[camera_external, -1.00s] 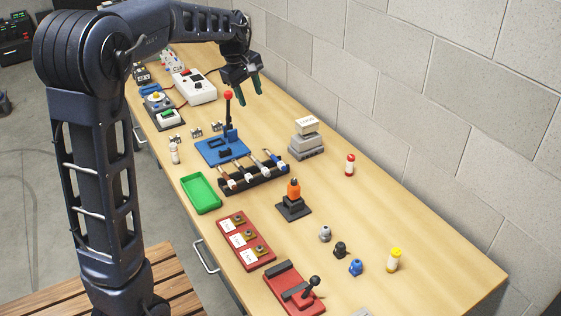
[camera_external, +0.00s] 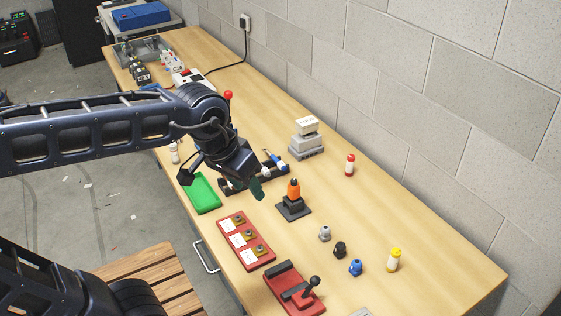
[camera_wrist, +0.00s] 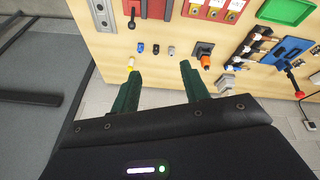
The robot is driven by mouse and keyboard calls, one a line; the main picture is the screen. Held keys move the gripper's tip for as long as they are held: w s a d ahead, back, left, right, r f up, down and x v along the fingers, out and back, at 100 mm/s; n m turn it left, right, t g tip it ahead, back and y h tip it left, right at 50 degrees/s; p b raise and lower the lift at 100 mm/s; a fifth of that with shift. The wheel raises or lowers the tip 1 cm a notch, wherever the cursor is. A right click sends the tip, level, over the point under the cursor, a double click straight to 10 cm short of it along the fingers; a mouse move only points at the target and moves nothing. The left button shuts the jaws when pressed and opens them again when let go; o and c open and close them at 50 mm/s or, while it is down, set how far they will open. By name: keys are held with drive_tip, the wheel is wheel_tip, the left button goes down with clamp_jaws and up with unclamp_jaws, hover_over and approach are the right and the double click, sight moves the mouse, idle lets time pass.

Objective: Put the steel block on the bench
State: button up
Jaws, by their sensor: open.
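A stack of grey blocks (camera_external: 306,147) with a pale labelled block (camera_external: 307,125) on top stands on the wooden bench (camera_external: 350,210) near the wall. I cannot tell for sure which piece is the steel block. My gripper (camera_external: 261,190) hangs over the middle of the bench, in front of the black rack and left of the orange-topped fixture in the picture. In the wrist view its green fingers (camera_wrist: 160,70) are apart with nothing between them.
A black rack (camera_external: 232,187), green tray (camera_external: 204,194), orange-topped fixture (camera_external: 293,192) and red panel (camera_external: 246,240) stand close by.

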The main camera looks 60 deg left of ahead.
drive_tip(key=s+d+f+m, duration=0.3)
drive_tip(key=s+d+m, duration=0.1)
drive_tip(key=s, duration=0.2)
drive_tip(key=shift+s+f, duration=0.2)
idle(1.0)
